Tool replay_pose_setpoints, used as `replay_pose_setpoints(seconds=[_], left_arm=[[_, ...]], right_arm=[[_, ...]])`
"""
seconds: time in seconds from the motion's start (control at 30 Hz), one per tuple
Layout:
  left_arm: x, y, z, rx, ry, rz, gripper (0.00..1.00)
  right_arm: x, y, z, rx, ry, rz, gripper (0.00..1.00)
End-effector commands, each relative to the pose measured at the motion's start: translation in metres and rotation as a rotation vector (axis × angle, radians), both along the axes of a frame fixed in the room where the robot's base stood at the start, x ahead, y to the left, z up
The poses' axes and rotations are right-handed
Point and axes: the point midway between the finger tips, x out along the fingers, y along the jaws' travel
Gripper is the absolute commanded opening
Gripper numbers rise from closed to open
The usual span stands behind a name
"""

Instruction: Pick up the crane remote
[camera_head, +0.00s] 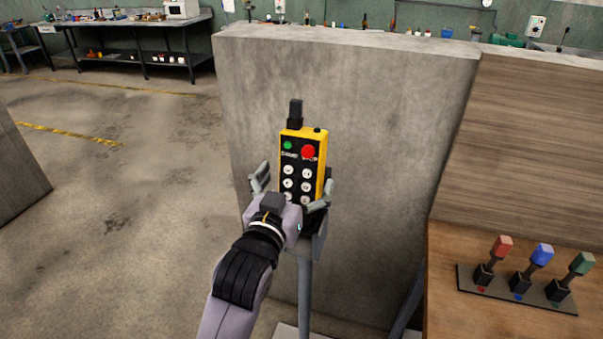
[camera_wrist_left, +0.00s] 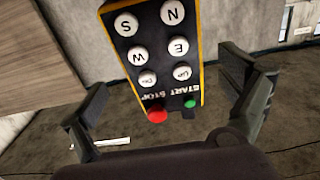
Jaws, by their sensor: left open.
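The crane remote (camera_head: 303,168) is a yellow and black box with white buttons, a green button, a red button and a black antenna. It stands upright on a grey stand (camera_head: 305,275) in front of a concrete wall. My left gripper (camera_head: 291,185) is open, with one finger on each side of the remote's lower part. In the left wrist view the remote (camera_wrist_left: 155,55) appears upside down, between and beyond the two spread fingers of my left gripper (camera_wrist_left: 175,108). Gaps show there between fingers and remote. My right gripper is not in view.
A concrete wall (camera_head: 340,100) stands close behind the remote. At the right, a wooden table (camera_head: 480,320) carries a panel of red, blue and green levers (camera_head: 520,288). A dark workbench (camera_head: 130,25) stands far back left. The floor at the left is clear.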

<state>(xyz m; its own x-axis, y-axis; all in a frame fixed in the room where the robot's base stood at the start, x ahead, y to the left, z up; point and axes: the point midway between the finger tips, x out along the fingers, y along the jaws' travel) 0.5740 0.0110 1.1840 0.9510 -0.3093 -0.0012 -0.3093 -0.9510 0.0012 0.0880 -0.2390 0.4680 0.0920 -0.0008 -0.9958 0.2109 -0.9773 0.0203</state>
Motion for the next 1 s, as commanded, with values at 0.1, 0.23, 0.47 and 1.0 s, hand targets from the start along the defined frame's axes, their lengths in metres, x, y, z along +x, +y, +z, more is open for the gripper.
replay_pose_setpoints(seconds=[0.1,0.23,0.47,1.0], left_arm=[[0.015,-0.002,0.007,0.002,-0.001,0.0,0.95],[0.035,-0.007,0.007,0.002,0.0,0.0,0.95],[0.048,-0.011,0.005,0.0,-0.001,0.0,0.95],[0.048,-0.011,0.004,0.001,0.0,0.0,0.7]], right_arm=[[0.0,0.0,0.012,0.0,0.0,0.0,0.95],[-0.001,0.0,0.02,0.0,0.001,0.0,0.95],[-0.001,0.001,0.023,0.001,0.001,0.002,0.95],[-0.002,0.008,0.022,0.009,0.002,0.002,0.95]])
